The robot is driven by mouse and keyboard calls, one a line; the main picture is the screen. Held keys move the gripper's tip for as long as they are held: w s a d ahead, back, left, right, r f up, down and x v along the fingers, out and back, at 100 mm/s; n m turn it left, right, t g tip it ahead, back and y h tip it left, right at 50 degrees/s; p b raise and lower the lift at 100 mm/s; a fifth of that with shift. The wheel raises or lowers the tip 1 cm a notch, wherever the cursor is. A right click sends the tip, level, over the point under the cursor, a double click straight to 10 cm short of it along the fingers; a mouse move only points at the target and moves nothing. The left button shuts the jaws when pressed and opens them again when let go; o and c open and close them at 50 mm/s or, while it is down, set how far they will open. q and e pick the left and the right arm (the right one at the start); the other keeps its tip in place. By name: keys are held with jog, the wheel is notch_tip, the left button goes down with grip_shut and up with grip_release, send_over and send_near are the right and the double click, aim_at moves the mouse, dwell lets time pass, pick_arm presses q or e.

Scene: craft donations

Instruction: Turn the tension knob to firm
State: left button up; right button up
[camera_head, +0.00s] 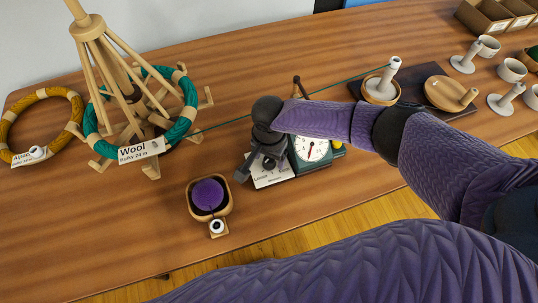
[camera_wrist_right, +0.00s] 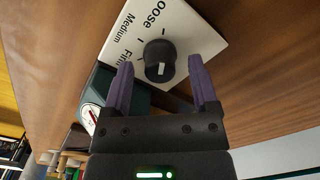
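The tension knob (camera_wrist_right: 160,60) is a dark round knob with a short white mark, on a white label plate (camera_wrist_right: 185,25) reading Loose, Medium and Firm. The mark does not clearly line up with any one word. In the head view the plate (camera_head: 272,181) lies on the table's front half, left of the dial. My right gripper (camera_wrist_right: 161,68) is open, with one purple finger on each side of the knob; contact cannot be made out. In the head view my right gripper (camera_head: 264,168) hangs over the plate and partly hides the knob. My left gripper is not in view.
A green-cased dial (camera_head: 311,149) stands right beside the plate. A wooden bowl (camera_head: 211,212) with a purple ball is front left. A teal Wool ring (camera_head: 180,128) hangs around a wooden swift, and a teal thread runs right to a spool (camera_head: 381,88).

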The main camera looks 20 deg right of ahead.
grip_shut()
jog(key=shift+r+p, duration=0.15)
jog(key=shift+p, duration=0.3)
jog(key=n+p, duration=0.2)
jog(key=p, duration=0.1)
jog(key=shift+s+n, duration=0.1)
jog(key=shift+n, duration=0.3)
jog(key=shift+n+p, duration=0.45)
jog(key=shift+n, duration=0.05)
jog(key=n, duration=0.4)
jog(key=shift+n, duration=0.3)
jog(key=n, duration=0.5)
jog(key=shift+p, duration=0.4)
jog(key=n, duration=0.5)
jog(key=shift+n, duration=2.7)
